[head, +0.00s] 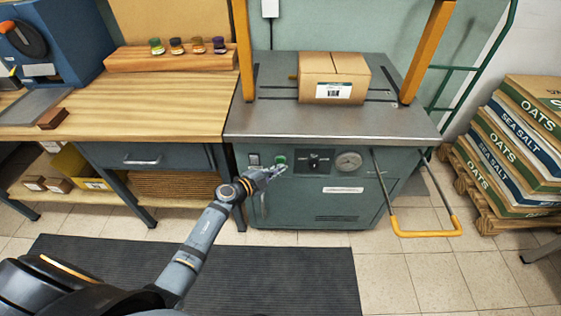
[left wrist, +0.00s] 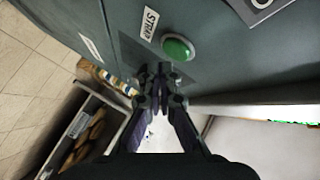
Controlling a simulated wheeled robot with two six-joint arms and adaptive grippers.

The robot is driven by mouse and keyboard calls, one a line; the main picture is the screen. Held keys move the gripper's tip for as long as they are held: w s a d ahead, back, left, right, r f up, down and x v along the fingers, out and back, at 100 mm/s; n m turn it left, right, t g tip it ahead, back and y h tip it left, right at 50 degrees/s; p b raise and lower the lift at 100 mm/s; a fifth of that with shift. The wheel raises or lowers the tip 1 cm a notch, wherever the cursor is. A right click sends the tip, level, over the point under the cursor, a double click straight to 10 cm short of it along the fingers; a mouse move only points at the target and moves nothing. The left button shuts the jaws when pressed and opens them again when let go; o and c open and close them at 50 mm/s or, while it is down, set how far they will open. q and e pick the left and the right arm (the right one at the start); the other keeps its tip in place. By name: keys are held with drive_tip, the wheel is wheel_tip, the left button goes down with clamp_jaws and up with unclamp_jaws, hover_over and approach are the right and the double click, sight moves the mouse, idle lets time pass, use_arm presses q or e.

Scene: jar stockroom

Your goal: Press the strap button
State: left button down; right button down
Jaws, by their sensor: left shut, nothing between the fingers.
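The green strap button (left wrist: 178,48) shows in the left wrist view on the teal machine front, beside a white label reading STRAP (left wrist: 149,24). In the head view the button (head: 281,160) is a small green spot at the left of the machine's control panel. My left gripper (head: 283,170) is shut and empty, just in front of the panel and slightly below the button. In the left wrist view its fingertips (left wrist: 160,68) are close to the button's lower left edge; I cannot tell whether they touch. My right gripper is not in view.
The strapping machine (head: 330,207) carries a cardboard box (head: 335,66) under an orange arch. A black knob (head: 318,162) and a gauge (head: 348,161) sit right of the button. A yellow-ended handle (head: 428,233) sticks out at right. A wooden bench (head: 170,92) stands left.

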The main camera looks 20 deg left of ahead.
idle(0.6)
use_arm(q)
drive_tip(key=shift+w+a, duration=0.1)
drive_tip(key=shift+w, duration=0.35)
drive_tip(key=shift+w+a, duration=0.15)
drive_tip(key=shift+w, duration=0.25)
idle(0.5)
idle(0.3)
drive_tip(key=shift+s+r+p, duration=0.1)
drive_tip(key=shift+s+p, duration=0.25)
drive_tip(key=shift+p, duration=0.2)
drive_tip(key=shift+s+d, duration=0.25)
drive_tip(key=shift+s, duration=0.25)
